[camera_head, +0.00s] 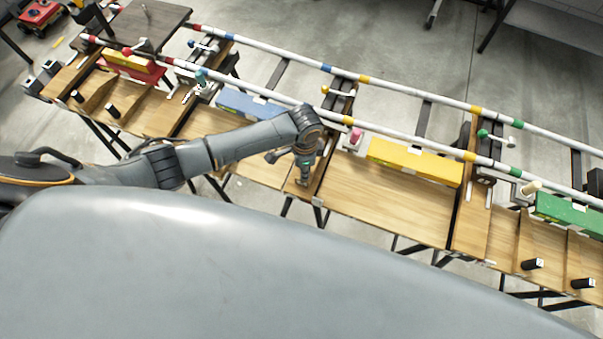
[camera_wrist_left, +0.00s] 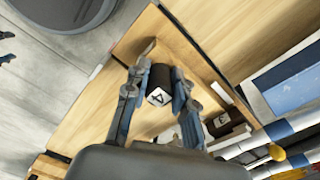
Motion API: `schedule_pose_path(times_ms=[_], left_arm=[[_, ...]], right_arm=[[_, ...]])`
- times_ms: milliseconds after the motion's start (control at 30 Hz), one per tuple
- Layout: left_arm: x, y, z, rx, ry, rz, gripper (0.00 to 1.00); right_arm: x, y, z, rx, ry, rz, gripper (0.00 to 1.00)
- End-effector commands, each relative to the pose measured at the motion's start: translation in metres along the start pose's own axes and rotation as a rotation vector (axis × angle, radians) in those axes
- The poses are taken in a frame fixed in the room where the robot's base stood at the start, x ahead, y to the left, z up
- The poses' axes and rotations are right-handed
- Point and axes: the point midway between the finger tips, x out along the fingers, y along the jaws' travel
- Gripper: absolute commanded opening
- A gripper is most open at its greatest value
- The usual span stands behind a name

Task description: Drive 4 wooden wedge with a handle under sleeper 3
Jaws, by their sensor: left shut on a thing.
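My left gripper (camera_head: 303,180) reaches down to the wooden bench at the middle of the head view. In the left wrist view its fingers (camera_wrist_left: 157,105) are shut on the black handle (camera_wrist_left: 160,78) of a wedge, whose white end face reads 4. The wedge's wooden body is mostly hidden behind the handle and fingers; I cannot tell whether it touches the bench. Dark sleepers cross under the two striped rails (camera_head: 370,127); I cannot read which is sleeper 3. My right gripper is not in view.
Other black-handled wedges stand at the left (camera_head: 112,110) and right (camera_head: 532,264). A blue box (camera_head: 250,107), a yellow box (camera_head: 415,162), a red box (camera_head: 130,68) and a green box (camera_head: 570,212) lie along the near rail. The bench board (camera_head: 390,208) below the yellow box is clear.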

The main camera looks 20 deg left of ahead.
Motion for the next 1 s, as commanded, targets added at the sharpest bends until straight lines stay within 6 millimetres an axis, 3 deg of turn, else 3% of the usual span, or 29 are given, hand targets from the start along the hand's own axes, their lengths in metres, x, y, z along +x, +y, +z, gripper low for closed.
schedule_pose_path(times_ms=[200,1000], left_arm=[[0.001,-0.020,-0.009,-0.002,0.009,-0.014,0.00],[-0.001,-0.070,-0.036,-0.004,0.011,-0.014,0.00]], right_arm=[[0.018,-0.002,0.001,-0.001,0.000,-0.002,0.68],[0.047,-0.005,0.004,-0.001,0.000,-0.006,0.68]])
